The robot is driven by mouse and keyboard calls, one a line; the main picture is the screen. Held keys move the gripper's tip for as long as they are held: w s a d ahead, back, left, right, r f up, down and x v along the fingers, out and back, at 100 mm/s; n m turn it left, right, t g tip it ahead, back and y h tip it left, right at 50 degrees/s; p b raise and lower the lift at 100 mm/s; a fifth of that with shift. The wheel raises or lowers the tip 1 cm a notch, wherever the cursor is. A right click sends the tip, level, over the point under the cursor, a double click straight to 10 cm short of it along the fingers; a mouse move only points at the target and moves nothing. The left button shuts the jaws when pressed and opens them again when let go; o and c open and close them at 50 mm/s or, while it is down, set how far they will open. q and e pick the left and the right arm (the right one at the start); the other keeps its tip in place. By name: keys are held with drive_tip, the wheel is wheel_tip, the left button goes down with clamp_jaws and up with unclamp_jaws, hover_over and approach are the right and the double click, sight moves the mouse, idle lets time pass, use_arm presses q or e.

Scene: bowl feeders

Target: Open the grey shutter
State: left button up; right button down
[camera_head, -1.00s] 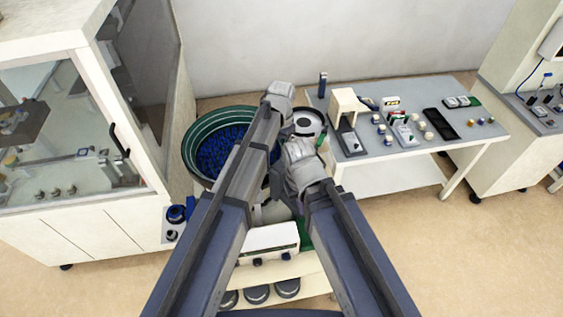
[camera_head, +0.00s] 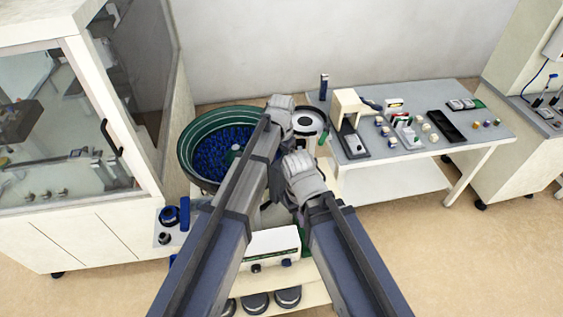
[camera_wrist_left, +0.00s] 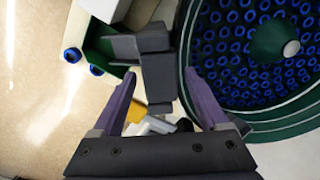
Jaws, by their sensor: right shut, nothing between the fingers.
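A dark grey stepped piece (camera_wrist_left: 158,72), which looks like the grey shutter, stands beside the green bowl feeder (camera_wrist_left: 186,45) in the left wrist view. My left gripper (camera_wrist_left: 160,92) is open, with its purple fingers apart on either side of the piece's lower part. I cannot tell whether they touch it. In the head view the left fingers are hidden behind my arm. My right gripper (camera_head: 281,192) is shut and empty, pointing down beside my left arm. The bowl feeder (camera_head: 183,150), full of blue rings, is partly covered by my left arm.
A white-fronted control box (camera_head: 272,243) sits below my wrists. A smaller round feeder (camera_head: 309,122) stands behind them. A grey-topped table (camera_head: 465,150) with small parts is at right, and a glazed cabinet (camera_head: 80,215) at left. Open floor lies in front of the table.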

use_arm(q)
clamp_jaws()
idle(0.4)
idle(0.4)
